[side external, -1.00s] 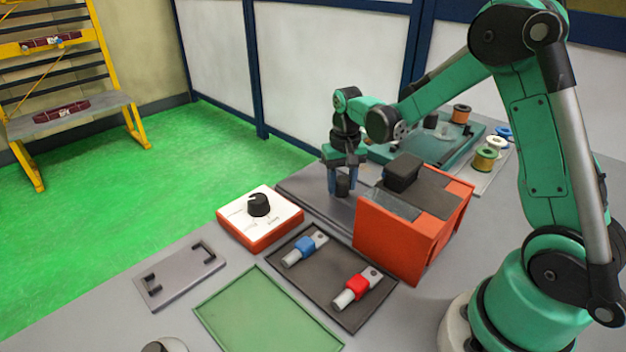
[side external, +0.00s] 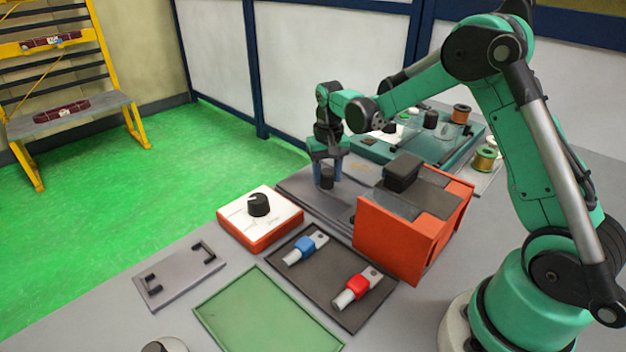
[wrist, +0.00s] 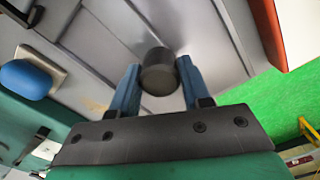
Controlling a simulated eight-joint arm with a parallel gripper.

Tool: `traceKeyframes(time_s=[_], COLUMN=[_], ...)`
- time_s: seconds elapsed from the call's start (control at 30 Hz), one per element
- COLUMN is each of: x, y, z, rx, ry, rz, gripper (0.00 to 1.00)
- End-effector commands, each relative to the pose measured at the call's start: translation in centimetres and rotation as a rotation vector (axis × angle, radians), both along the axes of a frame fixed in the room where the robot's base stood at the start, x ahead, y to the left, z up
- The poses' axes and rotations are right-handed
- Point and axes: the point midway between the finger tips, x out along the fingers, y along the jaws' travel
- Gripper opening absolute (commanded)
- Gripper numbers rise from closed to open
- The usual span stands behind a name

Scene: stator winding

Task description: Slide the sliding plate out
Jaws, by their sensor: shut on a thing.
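The sliding plate (side external: 345,205) is a flat grey plate on the bench, behind the orange box, with a dark round knob (side external: 327,179) standing on it. In the wrist view the knob (wrist: 158,72) sits between the two blue fingers. My gripper (side external: 327,174) points down and is shut on this knob. The grey surface with straight ridges (wrist: 105,45) spreads out beyond the fingers in the wrist view. The plate's right part is hidden behind the orange box in the side view.
The orange box (side external: 392,240) with a black block (side external: 402,172) on top stands right of my gripper. A white and orange dial box (side external: 260,220) stands at the front left. A dark tray (side external: 325,292) holds blue and red connectors. A teal fixture (side external: 455,150) and spools lie behind.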

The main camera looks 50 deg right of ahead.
Motion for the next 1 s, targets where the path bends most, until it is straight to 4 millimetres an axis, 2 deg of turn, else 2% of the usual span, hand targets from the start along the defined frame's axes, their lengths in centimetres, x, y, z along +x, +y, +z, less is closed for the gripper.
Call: traceKeyframes(time_s=[1.0], x=[5.2], y=[0.0], z=[0.0], rx=[0.000], ry=[-0.001], rz=[0.000], gripper=[0.12])
